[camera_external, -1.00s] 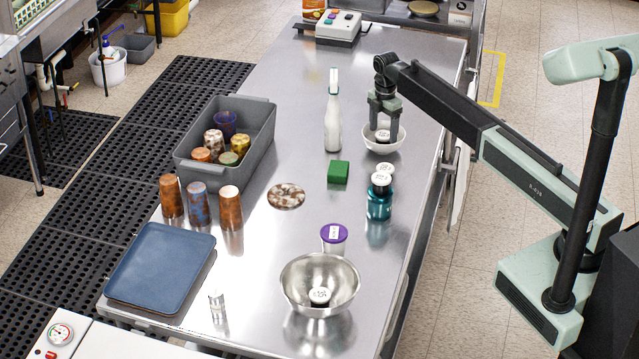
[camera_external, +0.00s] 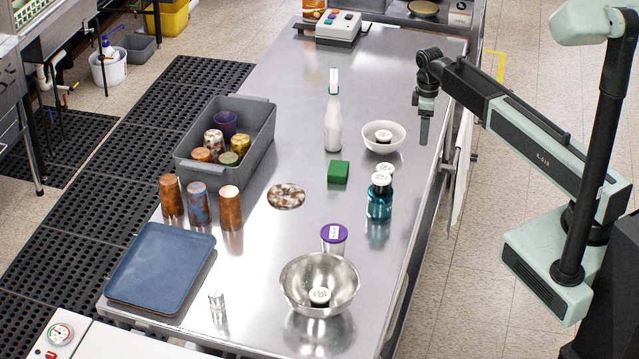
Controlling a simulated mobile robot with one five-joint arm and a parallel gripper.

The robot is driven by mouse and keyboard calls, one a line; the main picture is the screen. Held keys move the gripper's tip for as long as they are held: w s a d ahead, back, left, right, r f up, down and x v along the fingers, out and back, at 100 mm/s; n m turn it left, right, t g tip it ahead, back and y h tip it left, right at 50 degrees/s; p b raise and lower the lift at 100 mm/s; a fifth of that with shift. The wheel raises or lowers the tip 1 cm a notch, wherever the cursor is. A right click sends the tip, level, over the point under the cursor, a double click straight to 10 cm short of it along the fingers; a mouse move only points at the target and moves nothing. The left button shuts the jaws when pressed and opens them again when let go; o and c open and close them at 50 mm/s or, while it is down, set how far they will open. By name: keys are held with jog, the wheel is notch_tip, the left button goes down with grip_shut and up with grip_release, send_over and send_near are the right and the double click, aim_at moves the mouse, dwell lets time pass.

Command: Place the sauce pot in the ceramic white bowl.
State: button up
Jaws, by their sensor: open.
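The ceramic white bowl (camera_external: 370,147) stands on the steel table near its right edge. A small pot with a white lid (camera_external: 383,135), which looks like the sauce pot, sits inside the bowl. My gripper (camera_external: 424,138) is open and empty, to the right of the bowl and apart from it, near the table's right edge. A similar small white-lidded pot (camera_external: 319,296) lies in the steel mixing bowl (camera_external: 290,292) at the near end.
A white spray bottle (camera_external: 333,130), a green block (camera_external: 338,172), teal bottle (camera_external: 379,200) and purple-lidded container (camera_external: 333,238) stand nearby. A grey bin (camera_external: 262,140) with several cups, more cups and a blue tray (camera_external: 160,265) are at left.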

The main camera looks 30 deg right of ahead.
jog(key=s+d+m, duration=0.2)
jog(key=s+m, duration=0.8)
jog(key=s, duration=0.6)
jog(key=shift+s+d, duration=0.15)
